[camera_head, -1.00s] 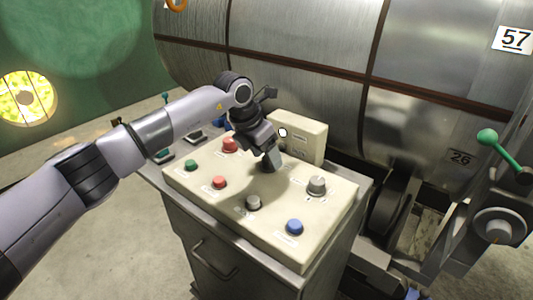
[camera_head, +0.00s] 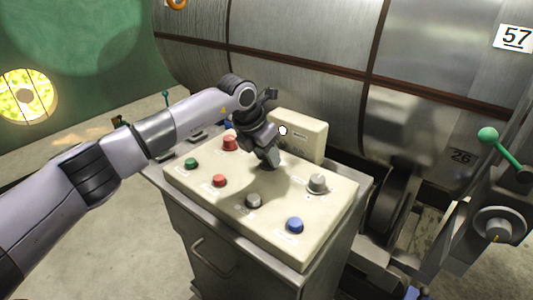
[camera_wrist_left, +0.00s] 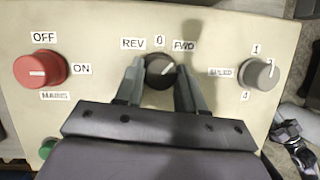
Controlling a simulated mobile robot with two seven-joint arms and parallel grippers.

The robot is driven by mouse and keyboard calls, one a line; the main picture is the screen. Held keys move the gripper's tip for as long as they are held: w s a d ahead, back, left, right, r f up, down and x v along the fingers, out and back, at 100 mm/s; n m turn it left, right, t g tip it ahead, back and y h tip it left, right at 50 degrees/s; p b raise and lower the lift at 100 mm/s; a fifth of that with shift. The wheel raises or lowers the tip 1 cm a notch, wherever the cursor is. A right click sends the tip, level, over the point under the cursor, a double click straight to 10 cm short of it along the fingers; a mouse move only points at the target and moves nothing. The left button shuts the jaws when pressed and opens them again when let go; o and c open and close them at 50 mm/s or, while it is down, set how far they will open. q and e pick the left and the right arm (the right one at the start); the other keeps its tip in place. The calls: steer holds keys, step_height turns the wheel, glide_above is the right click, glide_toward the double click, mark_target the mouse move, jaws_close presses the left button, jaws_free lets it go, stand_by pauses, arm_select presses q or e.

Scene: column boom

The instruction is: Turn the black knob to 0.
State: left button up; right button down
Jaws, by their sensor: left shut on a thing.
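The black knob (camera_wrist_left: 160,70) sits between my left gripper's fingers (camera_wrist_left: 158,88) in the left wrist view. Its white pointer line slants up and to the right, toward the FWD label (camera_wrist_left: 184,46) and off the 0 label (camera_wrist_left: 159,41). The REV label (camera_wrist_left: 132,44) is on the left. My left gripper is shut on the knob, one finger on each side. In the head view my left gripper (camera_head: 268,158) points down at the panel and hides the knob. My right gripper is not in view.
The cream panel (camera_head: 215,200) also carries a red MAINS knob (camera_wrist_left: 40,70), a grey SPEED knob (camera_wrist_left: 260,74) and a blue button (camera_head: 295,225). A raised cream box (camera_head: 305,135) stands close behind my gripper. A green-tipped lever (camera_head: 488,134) is at the right.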

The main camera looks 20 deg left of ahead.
arm_select(q)
steer(key=n+y, duration=0.1)
steer(key=n, duration=0.2)
steer(key=shift+d, duration=0.1)
steer(key=n+y+b, duration=0.1)
steer(key=n, duration=0.1)
steer(key=n+b, duration=0.1)
steer(key=n, duration=0.1)
steer(key=shift+d+n+t+y, duration=0.15)
steer(key=shift+n+t+y, duration=0.15)
steer(key=shift+n+y, duration=0.1)
stand_by(0.3)
steer(key=o, duration=1)
steer(key=shift+o, duration=0.2)
steer(key=b+v, duration=0.1)
steer(key=v, duration=0.5)
steer(key=shift+r, duration=0.15)
steer(key=shift+s+d+r, duration=0.1)
steer(key=shift+s+r, duration=0.15)
steer(key=shift+r, duration=0.2)
